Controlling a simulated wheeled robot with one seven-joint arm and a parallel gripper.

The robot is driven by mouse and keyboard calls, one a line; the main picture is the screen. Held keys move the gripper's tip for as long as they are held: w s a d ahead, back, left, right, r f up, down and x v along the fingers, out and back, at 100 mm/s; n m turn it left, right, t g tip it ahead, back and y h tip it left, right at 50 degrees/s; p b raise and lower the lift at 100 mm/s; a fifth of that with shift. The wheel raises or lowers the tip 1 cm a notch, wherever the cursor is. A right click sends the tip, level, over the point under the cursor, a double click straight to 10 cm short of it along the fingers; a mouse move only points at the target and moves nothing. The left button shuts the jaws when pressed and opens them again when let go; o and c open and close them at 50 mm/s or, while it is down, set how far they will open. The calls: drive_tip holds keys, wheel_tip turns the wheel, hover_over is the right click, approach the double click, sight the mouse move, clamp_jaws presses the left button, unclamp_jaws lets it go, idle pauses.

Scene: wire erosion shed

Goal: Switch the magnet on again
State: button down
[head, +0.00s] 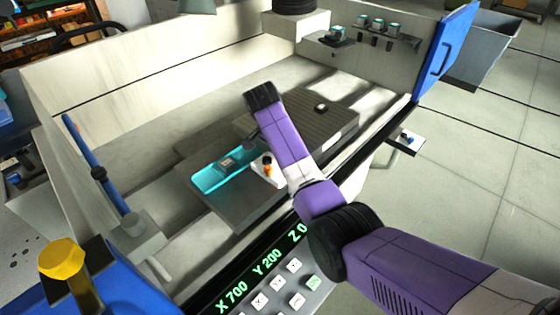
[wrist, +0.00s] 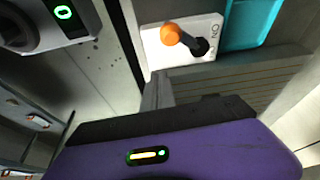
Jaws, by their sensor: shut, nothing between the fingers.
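A white switch plate (head: 262,180) with an orange-knobbed lever (head: 268,168) sits beside a teal tray in the head view. In the wrist view the plate (wrist: 152,48) is at the top, with the orange knob (wrist: 172,34) left of its black pivot. Small marks show at the plate's right edge. A dark ribbed block (head: 335,125), possibly the magnet, lies to the right with a small part (head: 321,108) on it. My gripper (wrist: 157,82) is shut and empty, just below the plate in the wrist view; contact with the lever does not show.
The teal tray (head: 205,183) holds a small grey block (head: 227,162). Pale tank walls (head: 150,65) surround the work area. A control panel with green readout (head: 262,268) runs along the front. A blue door (head: 446,50) stands at the right. My arm hides part of the ribbed block.

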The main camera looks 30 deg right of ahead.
drive_tip(key=b+v, duration=0.1)
drive_tip(key=v, duration=0.6)
drive_tip(key=shift+w+r, duration=0.3)
drive_tip(key=shift+w, duration=0.4)
drive_tip(key=shift+w, duration=0.1)
drive_tip(key=w+a+r+n+t, duration=0.2)
drive_tip(key=w+r+n+t, duration=0.1)
drive_tip(key=w+n+t, duration=0.5)
drive_tip(key=s+a+f+n+t+y, duration=0.1)
drive_tip(key=s+a+f+n+t, duration=0.2)
drive_tip(key=s, duration=0.6)
drive_tip(key=s+a+f+n+t+y, duration=0.1)
drive_tip(key=s+a+f+t, duration=0.3)
drive_tip(key=s, duration=0.5)
drive_tip(key=s+a+r+n, duration=0.1)
drive_tip(key=s+a, duration=0.1)
drive_tip(key=s, duration=1.7)
drive_tip(key=s+a+r+n+g+y, duration=0.1)
drive_tip(key=s+a, duration=0.1)
drive_tip(key=s, duration=1.8)
drive_tip(key=shift+s+a+r+n+y+b, duration=0.2)
drive_tip(key=shift+a+r+n+y+b, duration=0.1)
drive_tip(key=shift+b, duration=0.1)
